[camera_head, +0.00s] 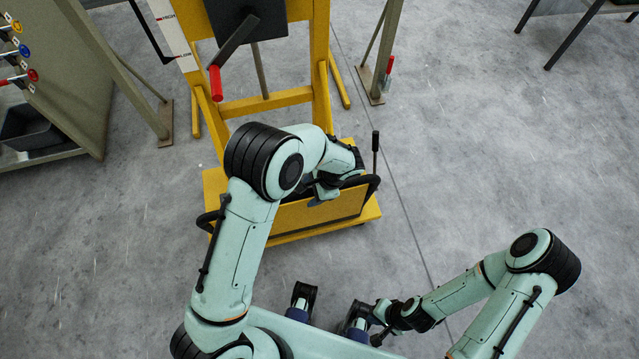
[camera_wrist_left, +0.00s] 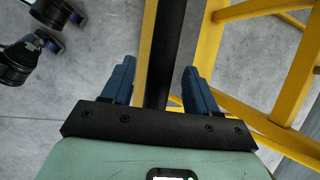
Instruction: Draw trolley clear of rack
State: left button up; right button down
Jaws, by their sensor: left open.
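The yellow trolley (camera_head: 318,216) stands on the floor in the middle of the head view. It has a low box front and a black bar handle (camera_head: 211,216), partly hidden by my left arm. My left gripper (camera_head: 318,196) is over the front of the trolley, its fingers mostly hidden there. In the left wrist view my gripper's blue fingers (camera_wrist_left: 158,82) are apart, with a black bar (camera_wrist_left: 166,45) between them and gaps on both sides. A yellow upright frame (camera_head: 268,102) rises behind the box. My right gripper (camera_head: 378,328) is low near my base, its fingers unclear.
A beige panel (camera_head: 75,75) with coloured knobs and a dark bin (camera_head: 30,128) stand at the left. A red-gripped lever (camera_head: 216,82) projects from the frame. A post with a red-handled clamp (camera_head: 387,72) stands right of it.

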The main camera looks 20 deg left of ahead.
pick_arm(q)
jog(key=shift+x, duration=1.7)
grip_shut()
